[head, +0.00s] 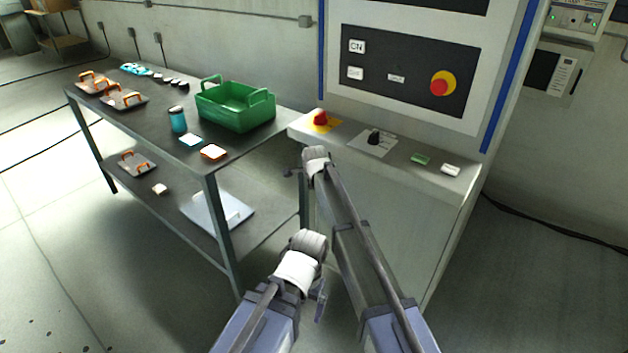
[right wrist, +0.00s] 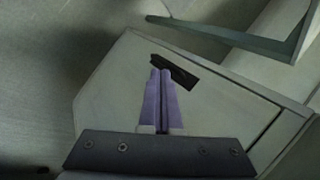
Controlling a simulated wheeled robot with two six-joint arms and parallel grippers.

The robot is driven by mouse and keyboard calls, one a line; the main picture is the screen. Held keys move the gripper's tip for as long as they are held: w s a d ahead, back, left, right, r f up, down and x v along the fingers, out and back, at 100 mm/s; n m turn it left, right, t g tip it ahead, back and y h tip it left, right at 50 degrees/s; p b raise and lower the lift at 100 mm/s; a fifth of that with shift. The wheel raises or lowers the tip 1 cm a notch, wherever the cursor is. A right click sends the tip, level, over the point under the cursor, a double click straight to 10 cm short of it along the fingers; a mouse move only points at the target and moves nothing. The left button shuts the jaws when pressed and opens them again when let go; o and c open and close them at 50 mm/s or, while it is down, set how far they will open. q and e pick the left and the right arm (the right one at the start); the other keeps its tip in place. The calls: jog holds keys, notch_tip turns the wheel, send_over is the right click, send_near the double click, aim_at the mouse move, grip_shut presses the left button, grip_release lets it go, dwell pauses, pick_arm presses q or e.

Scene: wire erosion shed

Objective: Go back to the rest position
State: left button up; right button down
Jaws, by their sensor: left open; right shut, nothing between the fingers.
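My left gripper (head: 319,302) hangs near the bottom middle of the head view, beside the white wrist part of my left arm. It is small and partly hidden there; it looks open, with nothing seen in it. My right arm reaches up past it in front of the control cabinet. My right gripper (right wrist: 160,73) shows in the right wrist view, its two purple fingers together with nothing between them. Its tips overlap a dark mark on a pale angular surface; I cannot tell the gap.
A dark two-level table (head: 150,112) stands at left, holding a green crate (head: 236,118), a blue cup (head: 177,120) and trays with orange handles. The control cabinet (head: 400,185) is close ahead, with a red knob (head: 320,118) and a red stop button (head: 439,87). Floor is clear at lower left.

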pick_arm(q)
jog(key=shift+r, duration=0.5)
pick_arm(e)
jog(key=shift+s+r, duration=0.35)
jog(key=shift+r, duration=0.2)
jog(key=s+d+f+n+g, duration=0.15)
jog(key=s+d+n, duration=0.35)
jog(key=s+d, duration=0.5)
jog(key=s+d+f+n+g+h, duration=0.15)
jog(key=s+d+n, duration=0.4)
jog(key=s, duration=0.85)
jog(key=s+d+f+n+g+y, duration=0.1)
jog(key=s+d+n+g, duration=0.2)
jog(key=s+d+n, duration=0.65)
pick_arm(q)
notch_tip(320, 180, up, 9)
jog(key=p, duration=0.9)
jog(key=shift+p, duration=0.3)
pick_arm(e)
jog(key=s+a+r+h, duration=0.1)
jog(key=s+a+r, duration=0.8)
jog(key=a, duration=0.4)
jog(key=shift+r+g+h, duration=0.35)
jog(key=shift+r+g, duration=0.05)
pick_arm(q)
jog(key=shift+r, duration=0.1)
pick_arm(e)
jog(key=shift+s, duration=0.15)
